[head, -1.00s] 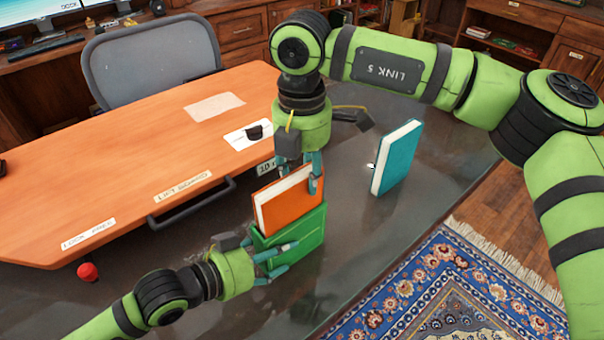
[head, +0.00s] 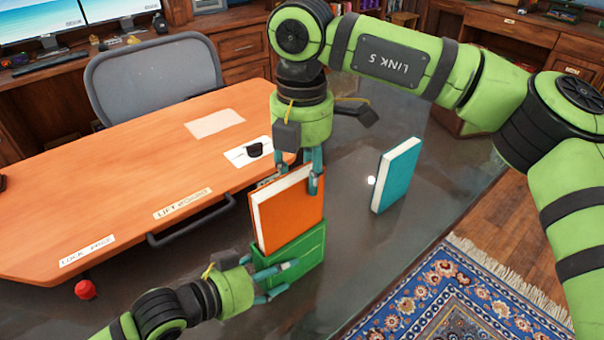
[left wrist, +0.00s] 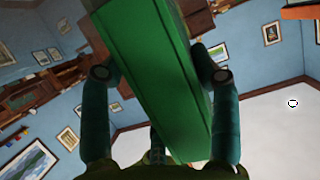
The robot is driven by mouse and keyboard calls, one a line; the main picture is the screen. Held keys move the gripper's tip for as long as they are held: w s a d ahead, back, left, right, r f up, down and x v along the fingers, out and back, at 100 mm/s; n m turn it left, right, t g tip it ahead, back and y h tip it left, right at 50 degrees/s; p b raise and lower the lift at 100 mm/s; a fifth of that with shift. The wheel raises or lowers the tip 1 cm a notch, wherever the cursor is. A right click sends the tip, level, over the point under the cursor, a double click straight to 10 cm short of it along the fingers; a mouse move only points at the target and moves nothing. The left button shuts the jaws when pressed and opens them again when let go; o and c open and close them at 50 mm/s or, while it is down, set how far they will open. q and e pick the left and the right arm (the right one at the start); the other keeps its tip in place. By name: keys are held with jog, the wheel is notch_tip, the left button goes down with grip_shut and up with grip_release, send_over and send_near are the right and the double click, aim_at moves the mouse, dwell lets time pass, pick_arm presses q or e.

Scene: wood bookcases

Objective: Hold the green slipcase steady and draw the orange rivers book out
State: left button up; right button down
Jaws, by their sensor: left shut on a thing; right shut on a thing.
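The orange book (head: 287,213) stands upright in the head view, its lower end inside the green slipcase (head: 306,250) and much of its cover showing above the rim. My right gripper (head: 312,180) is shut on the upper part of the orange book from above. My left gripper (head: 275,279) is shut on the green slipcase low down, with fingers on its sides. In the left wrist view the slipcase (left wrist: 150,75) fills the space between the two fingers (left wrist: 157,77). How deep the book still sits is hidden by the slipcase.
A teal book (head: 397,176) stands upright on the dark glossy surface (head: 350,250) to the right, apart from the slipcase. An orange desk panel (head: 130,190) with a dark handle (head: 190,218) lies to the left. A red knob (head: 86,289) sits below its edge.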

pick_arm(q)
jog(key=shift+f, duration=0.2)
pick_arm(e)
jog(key=shift+r, duration=3.45)
pick_arm(q)
jog(key=o, duration=1.3)
jog(key=shift+o, duration=0.2)
jog(key=shift+r, duration=0.1)
jog(key=shift+a+r, duration=0.1)
jog(key=shift+a, duration=0.05)
